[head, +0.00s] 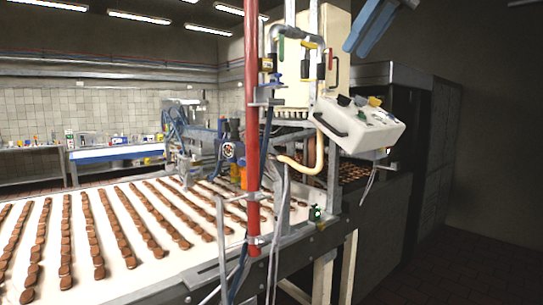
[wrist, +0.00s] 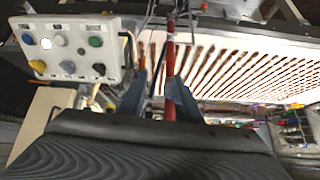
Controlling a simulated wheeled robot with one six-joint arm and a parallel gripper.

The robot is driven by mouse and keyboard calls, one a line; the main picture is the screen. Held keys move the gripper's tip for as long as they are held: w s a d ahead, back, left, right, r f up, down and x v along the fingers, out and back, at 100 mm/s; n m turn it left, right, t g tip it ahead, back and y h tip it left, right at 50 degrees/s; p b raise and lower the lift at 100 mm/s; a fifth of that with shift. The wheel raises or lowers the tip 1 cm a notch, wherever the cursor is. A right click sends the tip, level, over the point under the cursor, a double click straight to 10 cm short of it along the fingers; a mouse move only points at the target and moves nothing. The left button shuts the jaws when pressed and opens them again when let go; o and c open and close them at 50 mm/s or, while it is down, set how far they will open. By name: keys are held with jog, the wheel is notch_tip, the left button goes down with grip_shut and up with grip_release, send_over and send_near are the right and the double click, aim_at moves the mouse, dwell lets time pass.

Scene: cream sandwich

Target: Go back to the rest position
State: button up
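My gripper (head: 354,46) shows at the top right of the head view as two blue fingers pointing down and left, above the white control box (head: 358,124). In the wrist view the two fingers of my gripper (wrist: 158,82) stand apart with nothing held between them. The red pole (wrist: 169,65) shows behind the gap. The rest of my arm is mostly outside the head view.
The control box with coloured buttons (wrist: 70,48) is at the left of the wrist view. A red upright pole (head: 252,130) and metal frame stand beside the white conveyor (head: 110,275) with rows of brown biscuits. Dark cabinets (head: 440,160) stand at the right.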

notch_tip(320, 180, down, 34)
jog(key=w+d+m+g+h+b, duration=0.1)
jog(key=w+m+g+h+b, duration=0.15)
jog(key=m, duration=0.25)
jog(key=s+f, duration=0.6)
jog(key=f, duration=0.3)
jog(key=s+f+m+g+h, duration=0.1)
jog(key=s+f, duration=0.6)
jog(key=f, duration=0.3)
jog(key=s+f+m+g+h+b, duration=0.1)
jog(key=s+f, duration=0.5)
jog(key=f, duration=0.4)
jog(key=shift+s+a+f, duration=0.25)
jog(key=shift+h, duration=0.25)
